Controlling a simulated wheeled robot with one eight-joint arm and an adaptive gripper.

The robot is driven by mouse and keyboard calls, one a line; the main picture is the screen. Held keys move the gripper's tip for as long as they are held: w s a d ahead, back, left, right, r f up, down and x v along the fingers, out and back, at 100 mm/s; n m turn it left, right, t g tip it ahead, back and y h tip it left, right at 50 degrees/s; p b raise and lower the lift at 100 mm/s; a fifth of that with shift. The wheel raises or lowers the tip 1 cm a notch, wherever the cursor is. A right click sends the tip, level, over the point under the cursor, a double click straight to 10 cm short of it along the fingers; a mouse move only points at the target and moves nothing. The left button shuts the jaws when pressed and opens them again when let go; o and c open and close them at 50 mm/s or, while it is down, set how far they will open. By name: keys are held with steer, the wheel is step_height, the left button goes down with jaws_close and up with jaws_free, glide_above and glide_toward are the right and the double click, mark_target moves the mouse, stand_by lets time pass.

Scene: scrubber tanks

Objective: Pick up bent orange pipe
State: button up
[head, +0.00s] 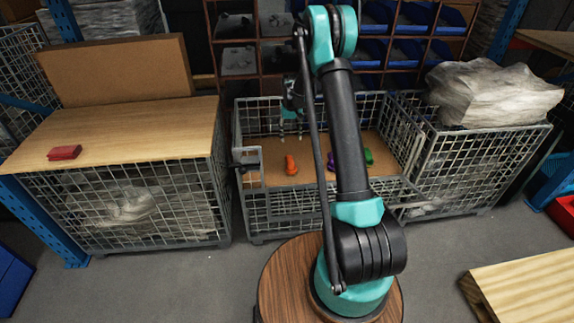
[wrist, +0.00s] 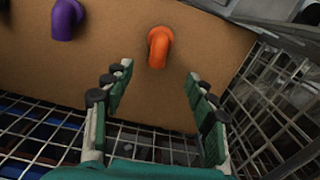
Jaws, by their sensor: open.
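The bent orange pipe (head: 291,165) lies on the brown board inside the middle wire cage in the head view. In the wrist view the orange pipe (wrist: 158,46) is at the upper middle, beyond and between my fingertips, not touching them. My gripper (wrist: 160,72) is open and empty, with its two green fingers spread apart. In the head view my gripper (head: 291,125) hangs over the cage, above and behind the orange pipe, and looks small there.
A purple pipe (wrist: 67,18) lies left of the orange one in the wrist view. A green pipe (head: 368,156) lies farther right in the head view. The wire cage (head: 262,105) walls surround the board (head: 266,176). A red block (head: 64,153) sits on the left wooden top.

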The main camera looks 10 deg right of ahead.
mark_target(291, 161)
step_height(291, 161, down, 17)
steer(key=shift+r, duration=0.1)
stand_by(0.6)
steer(key=shift+c, duration=0.3)
jaws_close()
